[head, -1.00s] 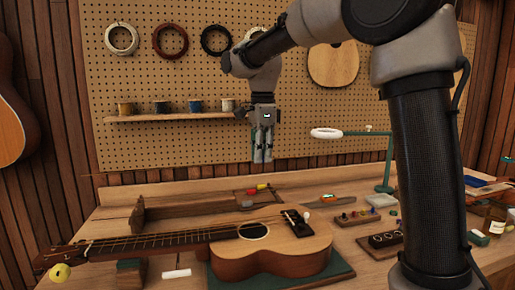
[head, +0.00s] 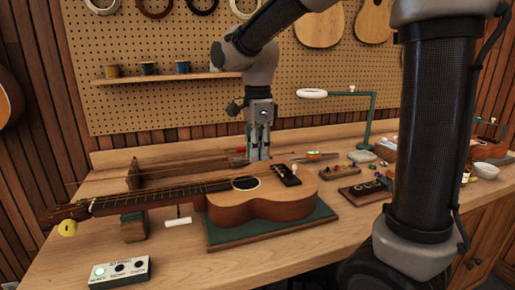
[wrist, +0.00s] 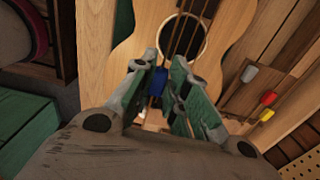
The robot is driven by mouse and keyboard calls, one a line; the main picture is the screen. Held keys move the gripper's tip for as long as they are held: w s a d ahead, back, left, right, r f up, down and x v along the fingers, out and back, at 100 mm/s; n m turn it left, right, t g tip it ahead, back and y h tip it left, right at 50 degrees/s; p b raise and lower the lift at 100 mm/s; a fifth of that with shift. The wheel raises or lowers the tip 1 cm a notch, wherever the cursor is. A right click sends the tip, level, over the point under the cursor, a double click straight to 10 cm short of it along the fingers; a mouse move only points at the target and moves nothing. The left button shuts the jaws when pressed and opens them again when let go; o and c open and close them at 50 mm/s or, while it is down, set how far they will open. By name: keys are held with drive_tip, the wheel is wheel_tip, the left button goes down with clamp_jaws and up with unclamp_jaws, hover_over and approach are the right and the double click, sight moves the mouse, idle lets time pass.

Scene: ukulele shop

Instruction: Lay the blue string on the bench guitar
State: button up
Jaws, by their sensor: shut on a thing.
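The bench guitar (head: 270,207) lies face up on a dark green mat (head: 265,232), its neck pointing left onto a support. My gripper (head: 259,156) points down at the back edge of its body in the head view. In the wrist view my gripper (wrist: 163,66) is shut on a small blue piece, the blue string's end (wrist: 156,83), between its green-padded fingers. The rest of the string is hard to make out. The guitar's body and sound hole (wrist: 186,37) lie beyond the fingers; I cannot tell the gap.
Grey (wrist: 250,74), red (wrist: 269,97) and yellow (wrist: 266,114) string ends sit on a rack near my gripper. A green lamp (head: 370,115) and small trays (head: 366,189) stand at right. A grey button box (head: 119,273) lies front left.

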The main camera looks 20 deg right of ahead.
drive_tip(key=shift+f, duration=3.2)
drive_tip(key=o, duration=1.1)
drive_tip(key=shift+r, duration=3.55)
